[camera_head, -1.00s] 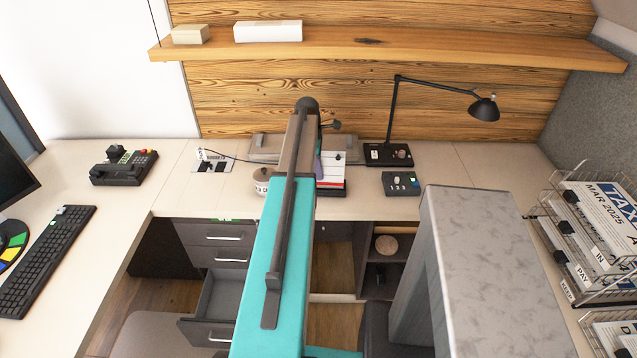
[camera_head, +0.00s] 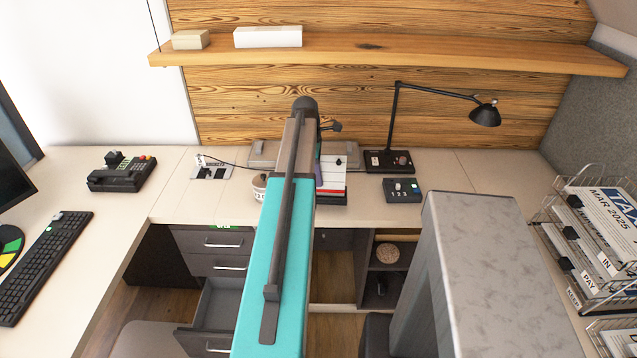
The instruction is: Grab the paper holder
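No thing in view is labelled as a paper holder. A wire letter rack (camera_head: 590,292) stands at the right edge, with tiers holding papers (camera_head: 611,215) marked TAX, MAR 2025, IN and PAY. A stack with white, red and black edges (camera_head: 333,183) lies at the back of the desk, partly hidden by my teal arm; I cannot tell what it is. My arm reaches forward over the desk. My gripper's fingers are hidden behind it, so their state and distance to anything do not show. The rack is well to the right of my arm.
A black desk lamp (camera_head: 392,130) and a small dark control box (camera_head: 402,190) stand right of my arm. A telephone (camera_head: 120,174) and keyboard (camera_head: 45,262) are at left. A drawer (camera_head: 213,310) hangs open below. A shelf (camera_head: 400,50) crosses the wall.

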